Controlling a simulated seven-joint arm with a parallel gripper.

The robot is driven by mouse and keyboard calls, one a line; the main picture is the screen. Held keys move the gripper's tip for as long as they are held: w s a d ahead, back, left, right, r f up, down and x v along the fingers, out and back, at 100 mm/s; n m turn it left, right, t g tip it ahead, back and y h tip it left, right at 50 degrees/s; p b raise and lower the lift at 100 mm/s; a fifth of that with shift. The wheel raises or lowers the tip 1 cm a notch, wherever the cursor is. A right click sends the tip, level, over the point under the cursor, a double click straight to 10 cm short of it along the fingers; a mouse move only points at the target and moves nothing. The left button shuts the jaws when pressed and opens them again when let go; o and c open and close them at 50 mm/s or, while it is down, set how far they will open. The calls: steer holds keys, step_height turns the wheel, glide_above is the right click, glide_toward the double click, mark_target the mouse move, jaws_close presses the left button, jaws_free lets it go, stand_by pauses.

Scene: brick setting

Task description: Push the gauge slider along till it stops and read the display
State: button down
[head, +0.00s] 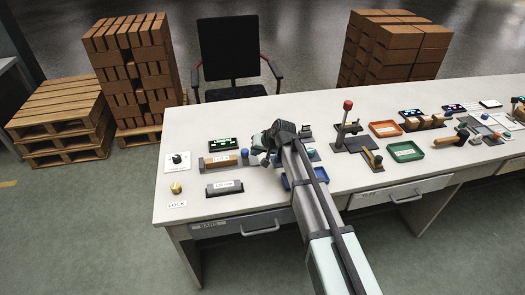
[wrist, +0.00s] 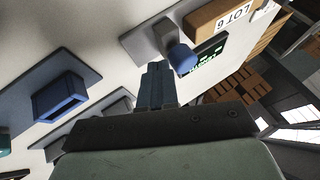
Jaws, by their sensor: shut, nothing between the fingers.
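A blue box-like piece (wrist: 60,97) on a grey plate lies left of my fingers. A red-knobbed lever stand (head: 347,106), an orange tray (head: 384,129) and a green tray (head: 405,151) stand to the right.

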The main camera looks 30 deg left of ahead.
mark_target(245, 161)
steer(key=shift+s+a, duration=0.1)
steer(key=shift+a, duration=0.05)
steer(key=shift+s+a, duration=1.8)
steer(key=shift+s, duration=0.05)
steer(key=shift+w+d, duration=0.35)
steer(key=shift+d, duration=0.15)
steer(key=w+d, duration=0.1)
steer(key=d, duration=0.1)
steer(key=w+d, duration=0.1)
steer(key=d, duration=0.1)
steer(key=shift+w, duration=0.3)
steer(key=w+v, duration=0.1)
steer(key=v, duration=0.8)
steer(key=shift+s+d+r, duration=0.2)
steer(key=shift+s+r, duration=0.25)
